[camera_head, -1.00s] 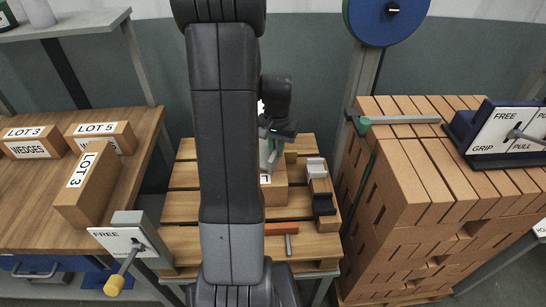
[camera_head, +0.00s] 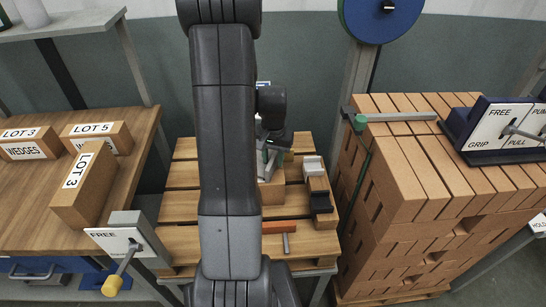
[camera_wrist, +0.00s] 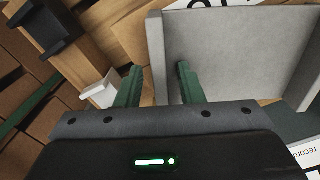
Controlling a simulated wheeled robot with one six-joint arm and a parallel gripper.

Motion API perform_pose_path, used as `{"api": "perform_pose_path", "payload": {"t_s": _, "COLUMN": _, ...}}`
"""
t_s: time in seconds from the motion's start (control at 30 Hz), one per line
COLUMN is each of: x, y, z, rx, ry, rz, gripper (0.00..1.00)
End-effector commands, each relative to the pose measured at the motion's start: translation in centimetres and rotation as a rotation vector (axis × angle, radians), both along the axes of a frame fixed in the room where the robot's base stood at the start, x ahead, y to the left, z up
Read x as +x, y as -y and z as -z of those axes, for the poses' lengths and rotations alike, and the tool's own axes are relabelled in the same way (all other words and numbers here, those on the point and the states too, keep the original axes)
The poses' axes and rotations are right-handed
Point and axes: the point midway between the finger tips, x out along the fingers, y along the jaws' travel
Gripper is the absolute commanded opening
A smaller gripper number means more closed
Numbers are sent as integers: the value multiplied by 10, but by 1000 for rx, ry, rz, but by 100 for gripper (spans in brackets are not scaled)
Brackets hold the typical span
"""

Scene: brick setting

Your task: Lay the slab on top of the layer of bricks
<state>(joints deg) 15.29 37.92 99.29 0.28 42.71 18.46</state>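My gripper (camera_head: 268,158) is over the pallet, partly hidden behind my arm in the head view. In the wrist view its two green fingers (camera_wrist: 158,84) stand apart. The upright edge of a light-grey flanged panel (camera_wrist: 230,50) lies between them, with a gap seeming to show on each side. I cannot tell whether this grey piece is the slab. Brown brickwork (camera_head: 272,192) shows on the pallet beside my arm. The rest of the layer is hidden by my arm.
The wooden pallet (camera_head: 180,207) also bears a brown strip with a white block (camera_head: 313,165) and a black block (camera_head: 320,202), and an orange-headed tool (camera_head: 285,227). A tall brick stack (camera_head: 415,180) stands right. A bench (camera_head: 130,165) with labelled boxes stands left.

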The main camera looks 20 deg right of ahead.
Motion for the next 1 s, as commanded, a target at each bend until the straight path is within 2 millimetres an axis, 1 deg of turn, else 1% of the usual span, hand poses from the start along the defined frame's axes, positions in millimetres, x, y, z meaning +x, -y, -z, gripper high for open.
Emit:
{"api": "perform_pose_path", "payload": {"t_s": 0.2, "x": 0, "y": 0, "z": -1, "rx": 0, "ry": 0, "rz": 0, "gripper": 34}}
{"api": "perform_pose_path", "payload": {"t_s": 0.37, "x": 1, "y": 0, "z": -13, "rx": -1, "ry": 3, "rz": 0, "gripper": 34}}
{"api": "perform_pose_path", "payload": {"t_s": 0.47, "x": 1, "y": 0, "z": -30, "rx": -1, "ry": 5, "rz": 0, "gripper": 34}}
{"api": "perform_pose_path", "payload": {"t_s": 0.7, "x": 1, "y": 1, "z": -83, "rx": -2, "ry": 6, "rz": 0, "gripper": 34}}
{"api": "perform_pose_path", "payload": {"t_s": 0.8, "x": 0, "y": 0, "z": -100, "rx": -1, "ry": 5, "rz": 0, "gripper": 34}}
{"api": "perform_pose_path", "payload": {"t_s": 0.9, "x": 1, "y": 1, "z": -113, "rx": -1, "ry": 3, "rz": 0, "gripper": 34}}
{"api": "perform_pose_path", "payload": {"t_s": 1.0, "x": 0, "y": 0, "z": -120, "rx": 0, "ry": 2, "rz": 0, "gripper": 34}}
